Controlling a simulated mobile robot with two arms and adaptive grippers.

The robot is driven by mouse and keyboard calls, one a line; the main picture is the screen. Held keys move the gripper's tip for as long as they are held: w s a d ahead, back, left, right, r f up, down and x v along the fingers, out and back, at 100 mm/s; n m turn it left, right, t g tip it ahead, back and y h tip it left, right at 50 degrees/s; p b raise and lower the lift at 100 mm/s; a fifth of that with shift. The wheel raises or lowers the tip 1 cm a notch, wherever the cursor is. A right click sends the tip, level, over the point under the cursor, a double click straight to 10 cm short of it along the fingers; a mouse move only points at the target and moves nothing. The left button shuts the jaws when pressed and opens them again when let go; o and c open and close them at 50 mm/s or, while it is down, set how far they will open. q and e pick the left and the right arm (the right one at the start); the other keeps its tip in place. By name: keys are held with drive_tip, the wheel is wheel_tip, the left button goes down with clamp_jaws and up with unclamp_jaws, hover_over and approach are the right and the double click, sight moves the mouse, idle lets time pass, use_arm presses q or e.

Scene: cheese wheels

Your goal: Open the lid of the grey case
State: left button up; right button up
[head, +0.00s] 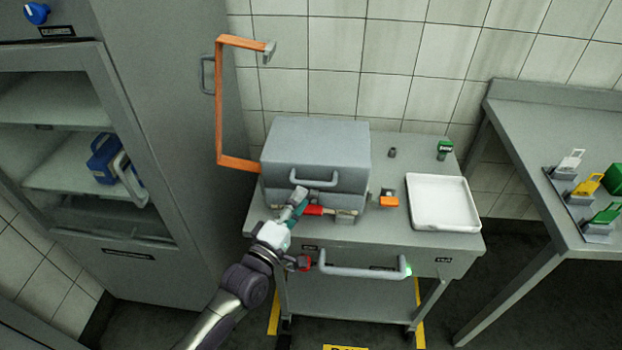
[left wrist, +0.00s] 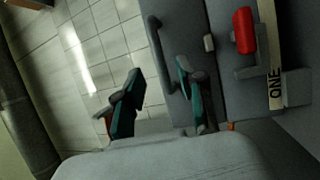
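The grey case (head: 315,145) sits on the cart with its lid down. A grey handle (head: 313,181) is on the lid's front; it also shows in the left wrist view (left wrist: 158,50). Below it is a red latch (head: 313,210), seen in the left wrist view (left wrist: 243,30) too. My left gripper (head: 298,203) is at the case's front, just below and left of the handle. In the left wrist view its two dark green fingers (left wrist: 160,95) are apart with nothing between them; contact with the case cannot be told. My right gripper is not in view.
An orange bracket (head: 219,100) rises behind the case's left side. A white tray (head: 443,203) lies on the cart's right, with a small orange block (head: 389,200) between it and the case. A drawer handle (head: 362,271) juts from the cart's front. A tall cabinet (head: 165,70) stands left.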

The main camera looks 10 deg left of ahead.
sight(310, 185)
use_arm(q)
drive_tip(key=x, duration=0.6)
drive_tip(key=shift+d+p, duration=0.1)
drive_tip(key=shift+p, duration=0.2)
drive_tip(key=shift+c, duration=0.2)
clamp_jaws()
